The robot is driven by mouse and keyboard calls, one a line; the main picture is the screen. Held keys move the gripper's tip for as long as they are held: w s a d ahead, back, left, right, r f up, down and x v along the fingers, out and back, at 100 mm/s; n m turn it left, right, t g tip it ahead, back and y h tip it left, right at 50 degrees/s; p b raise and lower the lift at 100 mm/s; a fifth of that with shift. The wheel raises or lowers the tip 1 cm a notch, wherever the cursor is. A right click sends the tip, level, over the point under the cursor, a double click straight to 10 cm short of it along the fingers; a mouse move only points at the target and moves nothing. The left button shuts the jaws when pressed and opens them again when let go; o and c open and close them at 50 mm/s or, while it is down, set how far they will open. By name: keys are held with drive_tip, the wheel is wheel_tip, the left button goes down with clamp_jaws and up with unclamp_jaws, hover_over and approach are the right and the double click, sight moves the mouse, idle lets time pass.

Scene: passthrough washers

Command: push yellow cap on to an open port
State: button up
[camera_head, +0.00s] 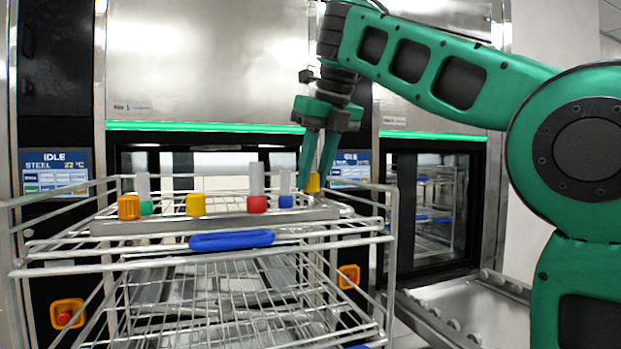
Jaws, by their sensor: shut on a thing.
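My gripper (315,184) points down at the right end of the rack's grey bar (170,225). It is shut on a yellow cap (313,182), which shows between the fingertips and is partly hidden by them. The cap is at or just above the bar; I cannot tell whether it touches a port. A second yellow cap (195,205) sits on the bar left of the middle. An orange cap (129,207) sits at the left end. Green (147,208), red (257,204) and blue (286,201) pieces on the bar have upright pale tubes by them. No open port shows clearly.
The bar is on a wire rack (60,262) with a blue handle (231,240) in front. Behind stand steel washers with glass doors (427,200) and IDLE screens (55,172). A roller conveyor (465,315) lies at lower right.

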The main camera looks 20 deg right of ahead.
idle(0.4)
drive_tip(key=shift+r, duration=3)
